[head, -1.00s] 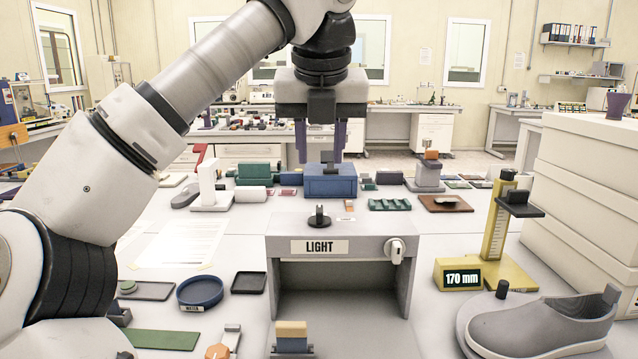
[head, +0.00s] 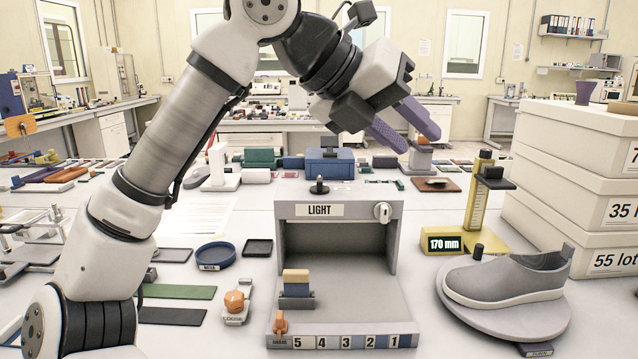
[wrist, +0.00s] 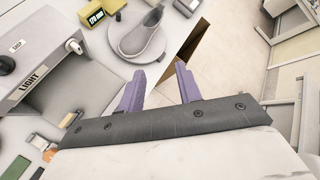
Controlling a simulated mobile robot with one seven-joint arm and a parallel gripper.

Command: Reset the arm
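My gripper (head: 410,134) is raised above the table at the upper middle of the head view, tilted down to the right. Its two purple fingers are apart with nothing between them. In the wrist view my gripper (wrist: 160,82) also shows open and empty, with the floor and table edge beyond its fingers. My arm rises from the left side of the head view and bends over at the top.
A grey box labelled LIGHT (head: 340,212) stands mid-table below my gripper. A grey shoe (head: 505,275) sits on a round stand (head: 540,325) at right. A yellow gauge (head: 480,200) reads 170 mm. White boxes (head: 570,190) are stacked at far right.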

